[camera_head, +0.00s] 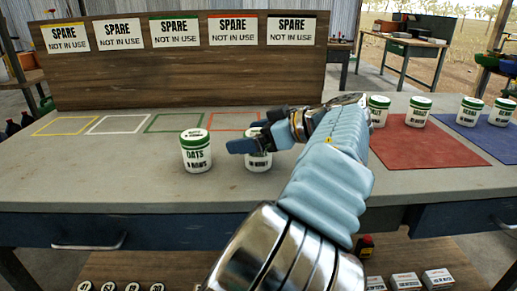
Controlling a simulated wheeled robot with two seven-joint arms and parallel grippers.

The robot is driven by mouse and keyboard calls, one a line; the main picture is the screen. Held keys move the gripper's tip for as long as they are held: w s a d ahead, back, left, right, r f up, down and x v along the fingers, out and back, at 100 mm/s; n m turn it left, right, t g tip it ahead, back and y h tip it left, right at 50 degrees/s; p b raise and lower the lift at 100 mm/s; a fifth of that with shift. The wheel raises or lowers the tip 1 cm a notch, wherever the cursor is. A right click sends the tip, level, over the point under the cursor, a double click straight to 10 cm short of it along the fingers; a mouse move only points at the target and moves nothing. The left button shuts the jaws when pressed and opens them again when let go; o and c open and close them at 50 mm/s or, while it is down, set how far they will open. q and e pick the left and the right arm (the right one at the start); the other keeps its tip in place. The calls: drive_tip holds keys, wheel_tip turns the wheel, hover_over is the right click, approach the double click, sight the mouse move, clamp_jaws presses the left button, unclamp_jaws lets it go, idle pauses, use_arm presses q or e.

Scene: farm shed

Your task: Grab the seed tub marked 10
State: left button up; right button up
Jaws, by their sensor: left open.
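Several white seed tubs with green lids stand on the grey workbench (120,178). The left one (196,154) reads OATS with a smaller "4 ROWS" line. A second tub (258,163) stands to its right, its upper part hidden by my left gripper (250,143), so its number cannot be read. My left gripper is open, with its blue fingers pointing left in front of this second tub; I cannot tell if they touch it. Two tubs (418,112) stand on the red mat and two (469,112) on the blue mat; their numbers are too small to read. My right gripper is not in view.
A red mat (430,147) and a blue mat (490,140) lie on the right. Empty coloured outlines (117,125) lie at the back left, before a wooden board (180,75) with SPARE signs. Below the front edge, a wooden surface (215,265) holds numbered white items and small boxes (405,282).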

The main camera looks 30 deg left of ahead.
use_arm(q)
drive_tip(key=shift+c, duration=0.4)
drive_tip(key=c, duration=1.1)
drive_tip(key=shift+o, duration=0.2)
drive_tip(key=shift+r, duration=0.15)
